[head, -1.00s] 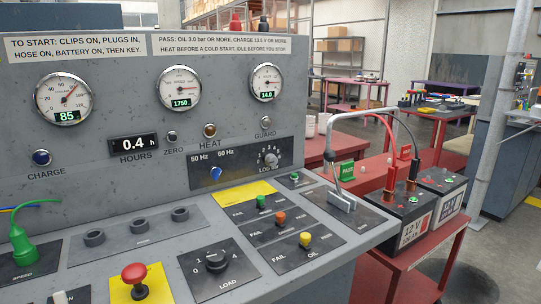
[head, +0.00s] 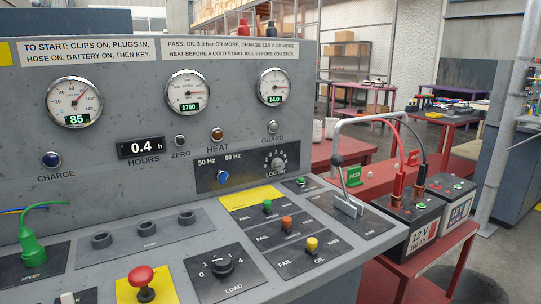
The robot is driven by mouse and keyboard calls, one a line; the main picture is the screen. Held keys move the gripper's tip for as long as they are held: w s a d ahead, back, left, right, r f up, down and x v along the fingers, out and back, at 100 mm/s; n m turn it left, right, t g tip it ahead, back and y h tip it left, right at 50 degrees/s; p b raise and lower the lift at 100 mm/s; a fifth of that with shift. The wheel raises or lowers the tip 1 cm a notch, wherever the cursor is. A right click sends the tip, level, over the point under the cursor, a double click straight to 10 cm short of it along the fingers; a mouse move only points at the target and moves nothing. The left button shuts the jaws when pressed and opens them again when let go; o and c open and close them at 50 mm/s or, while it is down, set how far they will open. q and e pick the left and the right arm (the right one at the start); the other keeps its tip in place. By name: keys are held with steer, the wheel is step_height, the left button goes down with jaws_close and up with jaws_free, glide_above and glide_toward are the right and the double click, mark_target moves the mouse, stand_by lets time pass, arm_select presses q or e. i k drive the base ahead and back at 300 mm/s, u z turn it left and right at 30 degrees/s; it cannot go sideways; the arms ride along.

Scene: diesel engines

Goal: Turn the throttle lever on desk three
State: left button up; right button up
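A metal lever (head: 344,182) with a dark round knob stands on a pale slotted block, on a dark plate at the right end of the grey control desk (head: 185,262). It stands nearly upright, its knob leaning slightly to the left. The small label on its plate is too small to read, so I cannot tell for sure that it is the throttle. No desk number is readable. Neither of my grippers is in view.
A red stop button (head: 141,276), a load knob (head: 223,268) and small coloured switches (head: 312,243) sit left of the lever. To the right, batteries (head: 405,221) with clipped cables stand on a red table (head: 418,262). Gauges (head: 187,93) line the upright panel.

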mark_target(342, 180)
steer(key=k, duration=0.5)
steer(key=z, duration=1.35)
steer(key=i, duration=1)
steer(key=u, duration=0.9)
